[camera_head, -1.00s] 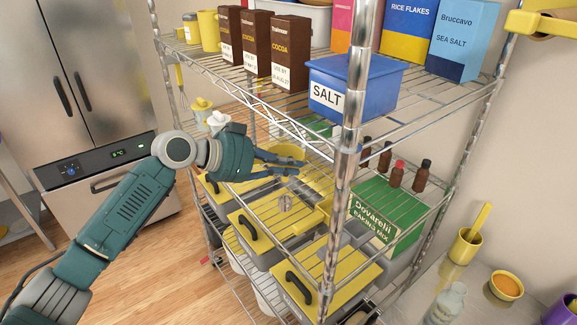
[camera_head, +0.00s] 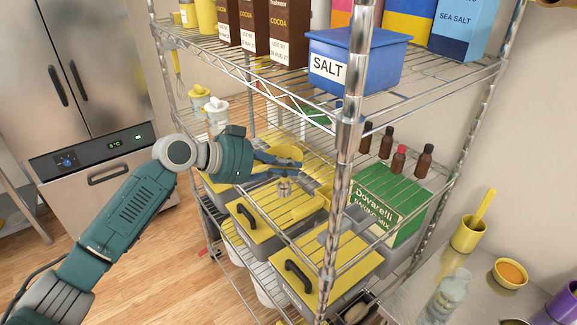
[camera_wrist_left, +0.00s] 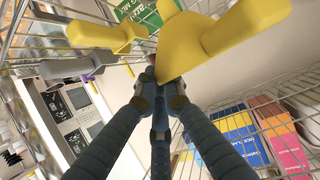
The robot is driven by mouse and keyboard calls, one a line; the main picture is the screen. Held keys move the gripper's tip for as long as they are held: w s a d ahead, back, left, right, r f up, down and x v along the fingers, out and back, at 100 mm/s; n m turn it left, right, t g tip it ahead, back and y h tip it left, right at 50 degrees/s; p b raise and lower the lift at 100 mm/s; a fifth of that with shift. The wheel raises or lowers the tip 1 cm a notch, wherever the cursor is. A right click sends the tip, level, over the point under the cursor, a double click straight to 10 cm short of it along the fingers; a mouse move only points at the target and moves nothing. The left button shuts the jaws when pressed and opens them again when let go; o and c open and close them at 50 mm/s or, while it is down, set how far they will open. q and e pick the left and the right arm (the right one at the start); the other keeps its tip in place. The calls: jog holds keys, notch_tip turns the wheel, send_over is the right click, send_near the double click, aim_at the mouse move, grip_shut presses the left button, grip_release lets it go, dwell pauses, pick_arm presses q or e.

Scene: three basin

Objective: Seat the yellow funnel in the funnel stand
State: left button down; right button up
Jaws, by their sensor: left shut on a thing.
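The yellow funnel (camera_head: 287,152) is at the tip of my left gripper (camera_head: 290,166), inside the wire rack over its middle level. The gripper is shut on it. In the left wrist view the funnel (camera_wrist_left: 205,38) fills the top, with its edge between the fingertips (camera_wrist_left: 158,84). Part of it is hidden behind the fingers in the head view. A small metal cylinder (camera_head: 284,188) shows just below the gripper; I cannot tell whether it belongs to the funnel stand. No funnel stand is clearly recognisable. My right gripper is not in view.
A chrome rack post (camera_head: 342,180) stands right of the gripper. The upper shelf above holds a blue salt box (camera_head: 355,62) and cocoa boxes (camera_head: 285,40). Yellow-lidded bins (camera_head: 262,222), a green baking-mix box (camera_head: 385,205) and brown bottles (camera_head: 398,160) stand around. Yellow (camera_head: 302,208) and grey scoop-like tools lie near.

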pick_arm(q)
jog(key=shift+f, duration=0.15)
dwell(0.5)
jog(key=shift+f+b, duration=1.2)
jog(key=shift+f, duration=0.15)
jog(key=shift+f, duration=0.1)
dwell(0.4)
jog(key=shift+f+b, duration=0.5)
jog(key=c, duration=1.8)
grip_release()
